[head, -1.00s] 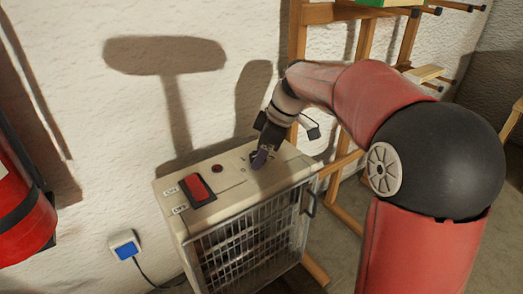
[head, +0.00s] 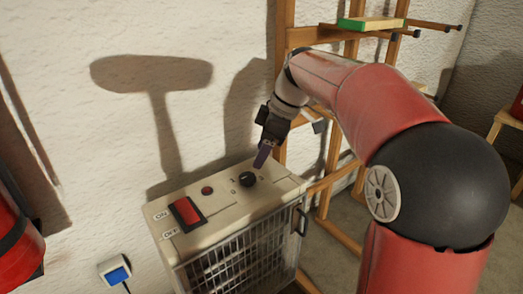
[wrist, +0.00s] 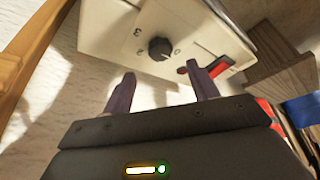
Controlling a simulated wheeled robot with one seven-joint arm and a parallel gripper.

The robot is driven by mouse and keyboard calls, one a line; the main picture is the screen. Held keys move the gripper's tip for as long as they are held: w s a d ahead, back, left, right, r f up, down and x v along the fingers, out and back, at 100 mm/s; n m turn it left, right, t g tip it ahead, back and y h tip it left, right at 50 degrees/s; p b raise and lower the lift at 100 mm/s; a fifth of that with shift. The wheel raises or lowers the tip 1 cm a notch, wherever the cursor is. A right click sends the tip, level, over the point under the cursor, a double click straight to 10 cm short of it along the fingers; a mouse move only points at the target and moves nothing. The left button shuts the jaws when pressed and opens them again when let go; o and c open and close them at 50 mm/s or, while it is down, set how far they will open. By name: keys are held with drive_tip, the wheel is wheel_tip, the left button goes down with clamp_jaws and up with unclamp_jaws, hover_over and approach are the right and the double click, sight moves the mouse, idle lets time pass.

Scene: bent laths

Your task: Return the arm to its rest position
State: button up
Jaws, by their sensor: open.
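My gripper (head: 262,156) is on my red and black arm, just above the back right of a cream-coloured box with a wire grille front (head: 176,221). In the wrist view my gripper (wrist: 166,88) shows two purple fingers spread apart with nothing between them. A black knob (head: 247,179) stands on the box top, below and left of the fingertips. The wrist view also shows the knob (wrist: 160,48), apart from the fingers. A red rocker switch (head: 187,211) marked ON and OFF sits at the left of the box top, with a small red light (head: 207,190) near it.
A wooden rack (head: 284,90) with pegs stands behind my arm, with a green-edged board (head: 370,23) on it. A red cylinder (head: 18,240) is at the left edge. A blue-faced wall socket (head: 118,275) is low on the rough white wall.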

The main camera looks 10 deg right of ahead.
drive_tip(key=s+d+f+m+t+h+p, duration=0.1)
drive_tip(key=s+d+m, duration=0.2)
drive_tip(key=s+m, duration=0.2)
drive_tip(key=s+d+f+m+t+h+p, duration=0.1)
drive_tip(key=s+m, duration=0.4)
drive_tip(key=s, duration=0.6)
drive_tip(key=s+d+f+m+t+h+p, duration=0.1)
drive_tip(key=s+d+f+m+t+h, duration=0.1)
drive_tip(key=s+d+m, duration=0.3)
drive_tip(key=s, duration=0.3)
drive_tip(key=shift+s+t, duration=0.25)
drive_tip(key=shift+t, duration=0.05)
